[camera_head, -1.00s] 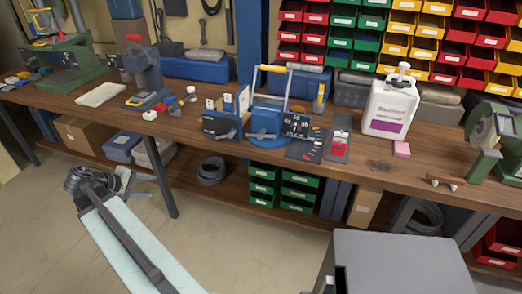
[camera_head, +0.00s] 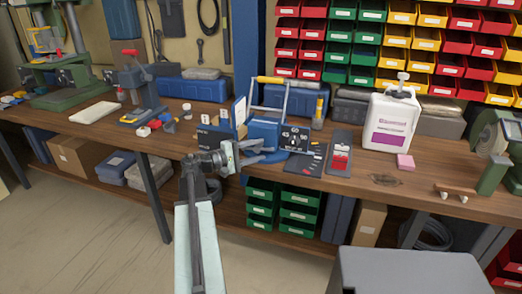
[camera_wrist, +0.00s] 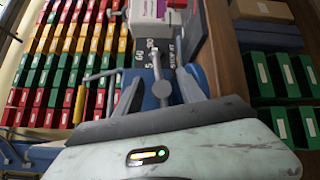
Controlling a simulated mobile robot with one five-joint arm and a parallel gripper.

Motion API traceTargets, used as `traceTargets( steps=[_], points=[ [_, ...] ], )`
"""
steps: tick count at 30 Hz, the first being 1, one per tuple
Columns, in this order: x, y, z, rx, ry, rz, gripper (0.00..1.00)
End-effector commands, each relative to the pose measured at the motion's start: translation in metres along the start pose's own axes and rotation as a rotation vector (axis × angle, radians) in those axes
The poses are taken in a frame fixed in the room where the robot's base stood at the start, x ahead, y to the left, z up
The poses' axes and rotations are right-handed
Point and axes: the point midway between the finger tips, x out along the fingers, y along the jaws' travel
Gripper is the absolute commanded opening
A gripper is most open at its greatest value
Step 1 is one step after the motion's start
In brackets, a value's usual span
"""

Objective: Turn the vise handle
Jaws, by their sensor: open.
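A blue device, apparently the vise (camera_head: 264,131), stands near the front edge of the workbench, left of a black panel. It also shows in the wrist view (camera_wrist: 150,102). Thin silver bars rise from it, one tipped with yellow; I cannot tell for sure which bar is the vise handle (camera_head: 285,95). A silver rod (camera_wrist: 156,64) shows between my fingers in the wrist view. My gripper (camera_head: 272,151) is open, in front of the vise's lower part and partly covering it. I see nothing held, and contact cannot be told.
The workbench (camera_head: 385,183) carries a white jug (camera_head: 392,120) and pink block (camera_head: 405,161) to the right. A small box (camera_head: 214,137) stands left of the vise. A green grinder (camera_head: 495,160) is far right. Bare wood lies around the pink block. Green drawers (camera_head: 280,205) sit below.

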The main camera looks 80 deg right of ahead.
Motion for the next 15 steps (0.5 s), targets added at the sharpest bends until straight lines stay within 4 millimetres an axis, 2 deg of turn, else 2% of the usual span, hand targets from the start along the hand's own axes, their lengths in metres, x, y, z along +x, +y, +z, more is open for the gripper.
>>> traceTargets(
  steps=[4,12,15],
  points=[
    [0.0143,-0.0002,-0.0002,0.000,0.000,0.000,0.47],
    [0.0163,-0.0003,-0.0001,0.000,0.001,-0.001,0.47],
    [0.0162,-0.0003,0.0000,0.000,0.001,-0.001,0.19]
  ],
)
